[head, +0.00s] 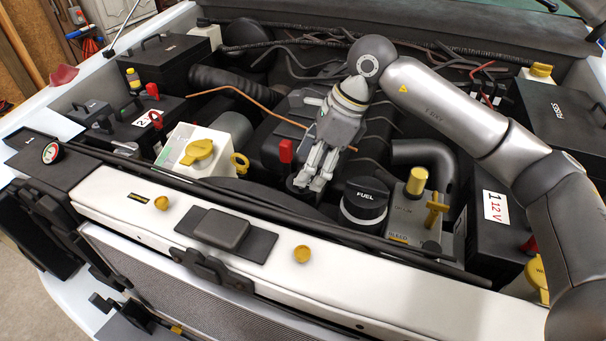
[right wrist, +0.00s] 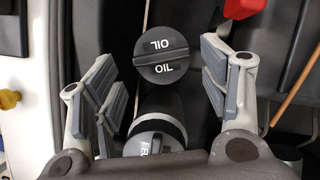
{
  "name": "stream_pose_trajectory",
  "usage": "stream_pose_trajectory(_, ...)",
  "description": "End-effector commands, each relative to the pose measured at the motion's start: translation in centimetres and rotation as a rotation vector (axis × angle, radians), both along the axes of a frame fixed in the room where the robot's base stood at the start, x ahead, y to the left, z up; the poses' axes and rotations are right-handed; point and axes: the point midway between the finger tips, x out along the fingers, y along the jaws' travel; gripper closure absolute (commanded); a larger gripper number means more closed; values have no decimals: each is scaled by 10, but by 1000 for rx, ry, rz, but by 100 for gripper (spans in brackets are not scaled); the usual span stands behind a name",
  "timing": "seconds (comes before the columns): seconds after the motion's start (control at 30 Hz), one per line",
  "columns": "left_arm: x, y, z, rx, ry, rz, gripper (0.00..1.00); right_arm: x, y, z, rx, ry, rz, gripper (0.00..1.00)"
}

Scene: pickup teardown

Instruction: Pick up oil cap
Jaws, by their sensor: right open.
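The oil cap (right wrist: 162,52) is a round black cap with a raised grip bar and white "OIL" lettering. In the right wrist view it lies between and beyond the open fingers of my right gripper (right wrist: 160,75), with gaps on both sides. In the head view my right gripper (head: 314,178) points down over the engine, and it hides most of the oil cap. The gripper is open and empty. My left gripper is not in view.
A black fuel cap (head: 364,198) stands close to the right of the gripper; it also shows in the right wrist view (right wrist: 155,142). A red clip (head: 286,151) and an orange rod (head: 258,103) are nearby. A white reservoir with a yellow cap (head: 199,150) stands left.

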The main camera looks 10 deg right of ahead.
Motion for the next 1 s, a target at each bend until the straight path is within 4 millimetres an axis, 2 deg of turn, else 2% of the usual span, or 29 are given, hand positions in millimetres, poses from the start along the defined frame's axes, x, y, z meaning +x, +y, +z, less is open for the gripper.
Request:
stream_pose_trajectory(0.03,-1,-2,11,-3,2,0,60,0,2,-1,0,4,2,32)
stream_pose_trajectory(0.17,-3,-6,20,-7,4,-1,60,2,8,-18,0,4,2,32)
stream_pose_trajectory(0.3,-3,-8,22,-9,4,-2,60,4,11,-28,0,1,2,32)
stream_pose_trajectory(0.5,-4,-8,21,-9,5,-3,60,4,11,-30,0,0,1,32)
stream_pose_trajectory(0.57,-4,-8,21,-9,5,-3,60,4,11,-30,0,0,1,37)
stream_pose_trajectory(0.77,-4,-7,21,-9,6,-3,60,4,11,-30,0,0,1,63)
stream_pose_trajectory(1.0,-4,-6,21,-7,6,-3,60,4,11,-29,0,0,1,65)
